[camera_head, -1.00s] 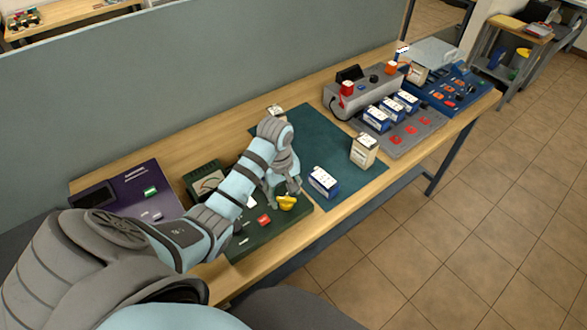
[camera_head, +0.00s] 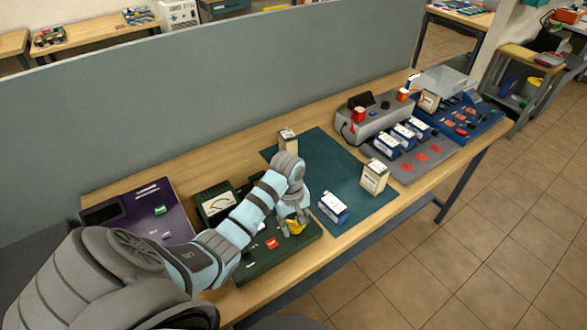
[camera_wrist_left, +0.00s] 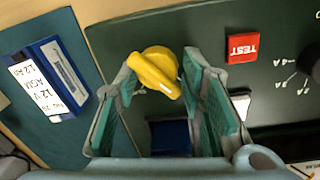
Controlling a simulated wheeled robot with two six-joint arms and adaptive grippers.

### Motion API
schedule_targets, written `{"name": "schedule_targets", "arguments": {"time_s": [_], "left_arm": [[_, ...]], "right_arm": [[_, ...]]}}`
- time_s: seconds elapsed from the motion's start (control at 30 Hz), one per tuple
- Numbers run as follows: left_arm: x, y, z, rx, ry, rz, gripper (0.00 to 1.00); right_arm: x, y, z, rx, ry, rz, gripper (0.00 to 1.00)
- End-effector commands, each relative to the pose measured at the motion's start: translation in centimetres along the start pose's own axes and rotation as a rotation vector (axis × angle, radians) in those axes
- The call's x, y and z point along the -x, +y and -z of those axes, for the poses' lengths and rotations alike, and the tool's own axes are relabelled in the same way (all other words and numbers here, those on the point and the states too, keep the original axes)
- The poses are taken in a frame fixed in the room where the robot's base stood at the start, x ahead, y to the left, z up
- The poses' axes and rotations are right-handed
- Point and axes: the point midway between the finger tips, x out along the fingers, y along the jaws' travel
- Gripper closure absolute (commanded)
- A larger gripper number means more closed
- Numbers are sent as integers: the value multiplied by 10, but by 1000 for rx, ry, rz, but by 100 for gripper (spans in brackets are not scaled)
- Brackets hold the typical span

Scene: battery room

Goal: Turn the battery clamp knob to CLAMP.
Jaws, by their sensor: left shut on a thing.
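The yellow clamp knob (camera_head: 296,229) sits on the dark green tester panel (camera_head: 283,257), partly covered by my left fingers in the head view. My left gripper (camera_head: 292,224) is down at the panel with its fingers around the knob. In the left wrist view the knob (camera_wrist_left: 153,73) lies between the two teal-padded fingers (camera_wrist_left: 160,85), and the gripper is shut on it. The knob's white pointer mark is tilted; the CLAMP label cannot be read. A dark blue block (camera_wrist_left: 170,138) shows between the fingers below the knob. My right gripper is not in view.
A red TEST button (camera_wrist_left: 242,47) is beside the right finger. A blue-and-white battery (camera_head: 333,207) and a beige battery (camera_head: 374,177) stand on the teal mat (camera_head: 340,158). An analog meter (camera_head: 216,204) and a purple unit (camera_head: 140,213) stand to the left.

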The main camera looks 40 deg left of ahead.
Motion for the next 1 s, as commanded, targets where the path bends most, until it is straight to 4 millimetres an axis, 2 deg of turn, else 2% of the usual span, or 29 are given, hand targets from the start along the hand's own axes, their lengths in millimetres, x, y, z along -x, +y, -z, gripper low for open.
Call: {"name": "schedule_targets", "arguments": {"time_s": [0.23, 0.47, 1.0], "left_arm": [[0, 2, -1, -37, -6, -5, 92], [1, 2, -1, -153, -16, -7, 92], [0, 2, 0, -641, -50, -7, 92]], "right_arm": [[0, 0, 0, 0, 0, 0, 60], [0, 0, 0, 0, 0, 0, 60], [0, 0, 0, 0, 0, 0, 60]]}}
